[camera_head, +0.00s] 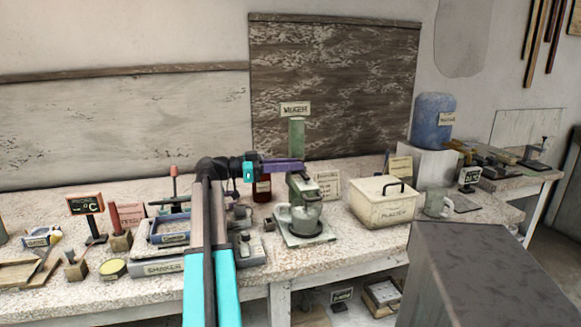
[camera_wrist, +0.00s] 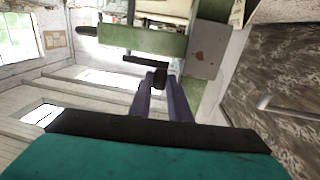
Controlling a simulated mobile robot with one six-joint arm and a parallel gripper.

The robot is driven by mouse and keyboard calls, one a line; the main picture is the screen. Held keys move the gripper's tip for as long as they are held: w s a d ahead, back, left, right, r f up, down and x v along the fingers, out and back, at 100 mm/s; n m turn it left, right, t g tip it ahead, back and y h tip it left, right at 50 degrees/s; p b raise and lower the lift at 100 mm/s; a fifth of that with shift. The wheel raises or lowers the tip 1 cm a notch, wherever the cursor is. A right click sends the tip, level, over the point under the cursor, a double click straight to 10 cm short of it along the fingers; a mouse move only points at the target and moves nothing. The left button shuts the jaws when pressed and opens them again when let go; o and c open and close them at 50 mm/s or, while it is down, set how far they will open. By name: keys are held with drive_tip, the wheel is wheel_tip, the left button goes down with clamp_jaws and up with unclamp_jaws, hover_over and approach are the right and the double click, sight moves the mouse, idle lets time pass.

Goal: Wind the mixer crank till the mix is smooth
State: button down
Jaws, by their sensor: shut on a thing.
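The mixer (camera_head: 299,185) is a green-grey stand machine on the bench, with a tall green post behind it and a "MIXER" sign on top. Its bowl (camera_head: 303,224) stands on the base under the head. The mix inside cannot be made out. My gripper (camera_head: 296,165) reaches in from the left at the top of the mixer head. In the wrist view its purple fingers (camera_wrist: 165,92) are shut on the dark crank handle (camera_wrist: 159,72), beside the green mixer body (camera_wrist: 140,40). The crank is mostly hidden by the fingers in the head view.
A cream lidded box (camera_head: 383,207) stands right of the mixer, with a mug (camera_head: 437,203) beyond it. A blue drum (camera_head: 432,119) is behind. A dark bottle (camera_head: 262,188) stands under my gripper. The shaker (camera_head: 165,266) and small tools crowd the left bench.

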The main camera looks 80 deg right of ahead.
drive_tip(key=c, duration=1.9)
unclamp_jaws()
drive_tip(key=shift+r, duration=0.1)
drive_tip(key=shift+w, duration=0.15)
drive_tip(key=v, duration=1.3)
drive_tip(key=shift+w+a, duration=0.15)
drive_tip(key=shift+w, duration=0.05)
